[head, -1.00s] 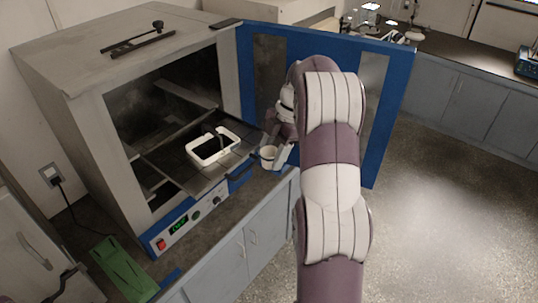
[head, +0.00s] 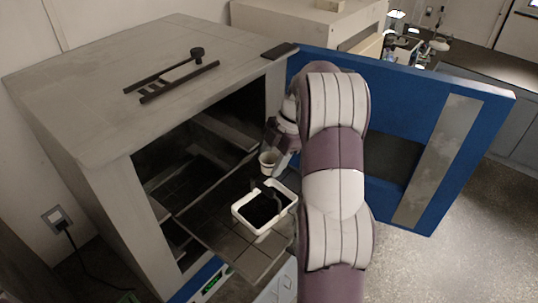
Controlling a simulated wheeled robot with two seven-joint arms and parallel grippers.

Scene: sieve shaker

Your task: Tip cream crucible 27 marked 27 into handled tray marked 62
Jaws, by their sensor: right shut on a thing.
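A small cream crucible (head: 268,161) is held by my right gripper (head: 276,150), above the far side of the tray. It looks roughly upright, and its marking cannot be read. The white handled tray (head: 240,222) has a dark inside and a dark handle arching over it. It stands on the pulled-out shelf (head: 235,255) at the oven's mouth. No marking can be read on it. My right arm covers part of the gripper and the scene behind it. My left gripper is not in view.
The grey oven (head: 90,95) stands open at left, with a black rack-like tool (head: 170,80) on top. Its blue door (head: 455,130) is swung open behind my right arm. Another beige box (head: 310,22) stands farther back.

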